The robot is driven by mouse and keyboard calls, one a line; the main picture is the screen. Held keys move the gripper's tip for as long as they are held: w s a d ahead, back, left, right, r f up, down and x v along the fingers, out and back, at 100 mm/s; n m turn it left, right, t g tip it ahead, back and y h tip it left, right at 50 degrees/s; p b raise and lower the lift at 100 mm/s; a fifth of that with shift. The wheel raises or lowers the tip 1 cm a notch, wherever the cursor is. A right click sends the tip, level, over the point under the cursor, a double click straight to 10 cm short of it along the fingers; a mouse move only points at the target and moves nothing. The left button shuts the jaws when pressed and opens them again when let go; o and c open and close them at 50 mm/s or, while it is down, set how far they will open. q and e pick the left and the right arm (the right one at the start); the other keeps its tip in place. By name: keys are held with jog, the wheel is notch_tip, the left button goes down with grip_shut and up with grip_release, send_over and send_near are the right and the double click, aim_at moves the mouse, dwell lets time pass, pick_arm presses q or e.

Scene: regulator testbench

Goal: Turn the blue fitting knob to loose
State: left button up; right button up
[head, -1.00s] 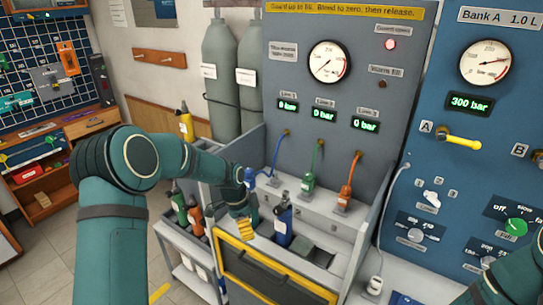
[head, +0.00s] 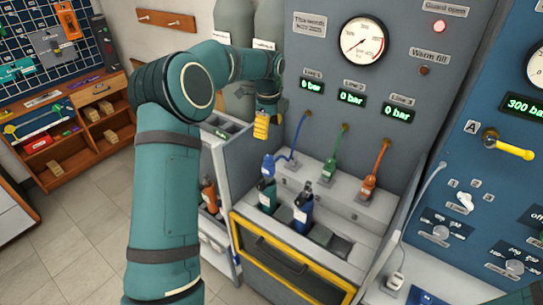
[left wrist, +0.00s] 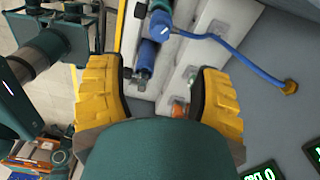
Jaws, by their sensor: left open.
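The blue fitting (head: 268,166) hangs on its blue hose (head: 288,158) at the left of the bench ledge, just above a dark teal cylinder (head: 264,193). Its knob is too small to read a loose or tight setting. My left gripper (head: 262,126) is above the fitting, apart from it, fingers pointing down. In the left wrist view the yellow fingers of my left gripper (left wrist: 160,95) are spread with nothing between them. The blue hose (left wrist: 225,52) and blue fitting parts (left wrist: 160,24) show beyond the fingers. My right gripper is out of view.
A blue cylinder (head: 302,214) stands beside the teal one in the bench bay. Green (head: 328,168) and orange (head: 369,184) fittings stand to the right. A yellow-framed guard (head: 290,262) fronts the bay. The gauge panel (head: 320,120) rises behind; the displays below the gauge read 0 bar.

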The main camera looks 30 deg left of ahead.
aim_at(269, 157)
pick_arm(q)
notch_tip(269, 157, down, 12)
jog(key=shift+f, duration=0.1)
dwell(0.5)
grip_shut()
